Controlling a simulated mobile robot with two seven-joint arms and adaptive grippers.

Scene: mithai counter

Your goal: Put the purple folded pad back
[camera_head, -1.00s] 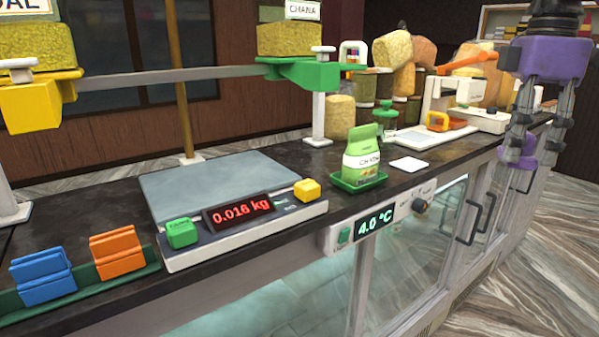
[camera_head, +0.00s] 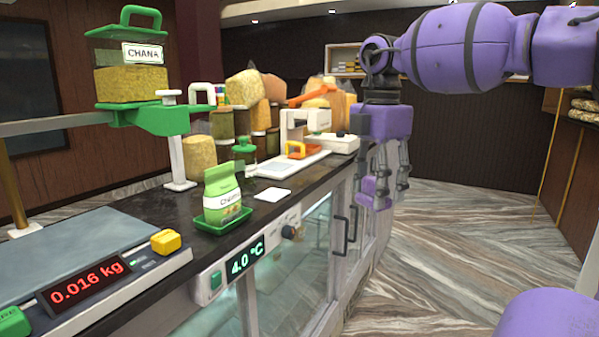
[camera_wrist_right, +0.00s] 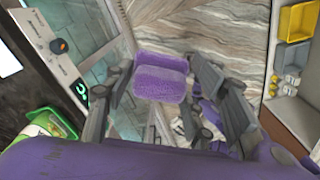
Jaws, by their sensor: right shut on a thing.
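The purple folded pad (camera_head: 374,192) is between the fingers of my right gripper (camera_head: 384,184). The gripper points down, out over the aisle in front of the glass-fronted counter, and the pad hangs clear of the counter and floor. In the right wrist view the pad (camera_wrist_right: 160,78) sits between the fingertips, over the striped floor. My left gripper is not in view.
The black countertop (camera_head: 130,215) holds a scale (camera_head: 80,245), a green pouch (camera_head: 222,195) on a small green tray, and a white card (camera_head: 273,194). Door handles (camera_head: 340,235) jut from the counter front. The floor (camera_head: 450,255) at right is open.

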